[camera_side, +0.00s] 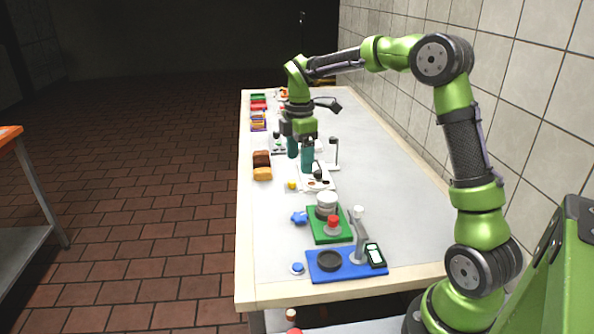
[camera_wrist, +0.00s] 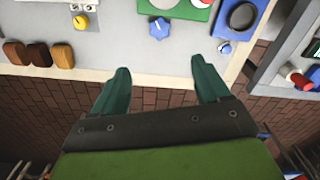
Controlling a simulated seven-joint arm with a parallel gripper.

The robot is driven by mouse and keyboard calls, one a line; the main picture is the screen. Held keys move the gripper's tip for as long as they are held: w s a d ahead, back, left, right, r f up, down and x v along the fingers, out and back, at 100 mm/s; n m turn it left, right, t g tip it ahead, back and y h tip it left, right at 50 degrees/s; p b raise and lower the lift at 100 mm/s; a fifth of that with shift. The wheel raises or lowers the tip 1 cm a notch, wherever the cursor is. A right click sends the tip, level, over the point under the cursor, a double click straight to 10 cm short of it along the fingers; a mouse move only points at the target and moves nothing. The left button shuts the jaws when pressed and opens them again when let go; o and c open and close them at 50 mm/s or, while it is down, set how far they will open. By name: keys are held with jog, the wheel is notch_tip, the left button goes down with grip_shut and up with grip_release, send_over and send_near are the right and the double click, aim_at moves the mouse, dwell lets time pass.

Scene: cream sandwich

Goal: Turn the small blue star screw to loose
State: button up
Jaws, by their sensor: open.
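A blue star-shaped knob (camera_side: 299,217) lies on the table beside the green board. It also shows in the wrist view (camera_wrist: 159,28), near the table edge and ahead of my fingers. A smaller blue knob (camera_side: 297,268) on a pale round base sits left of the blue board, and it shows in the wrist view (camera_wrist: 225,47) too. Its exact shape is too small to tell. My gripper (camera_side: 300,155) is open and empty above the table, farther back than both knobs in the side view. In the wrist view, my two green fingers (camera_wrist: 161,70) are spread with nothing between them.
The green board (camera_side: 315,234) carries a red-topped part and grey cylinders. The blue board (camera_side: 318,275) holds a black ring and a lever stand (camera_side: 359,240). A yellow knob (camera_side: 292,185) and brown and tan blocks (camera_side: 262,166) are near the left edge. The table's right side is clear.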

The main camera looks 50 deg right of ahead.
aim_at(299, 216)
jog(key=w+a+f+m+g+h, duration=0.2)
jog(key=w+a+f+g, duration=0.15)
jog(key=w, duration=0.35)
jog(key=s+d+f+m, duration=0.1)
jog(key=s+f, duration=0.1)
jog(key=f, duration=0.2)
jog(key=s+d+f+m, duration=0.1)
jog(key=s+f, duration=0.1)
jog(key=f, duration=0.3)
jog(key=s+d+f+m, duration=0.1)
jog(key=s+f+m, duration=0.1)
jog(key=f, duration=0.2)
jog(key=shift+f, duration=0.15)
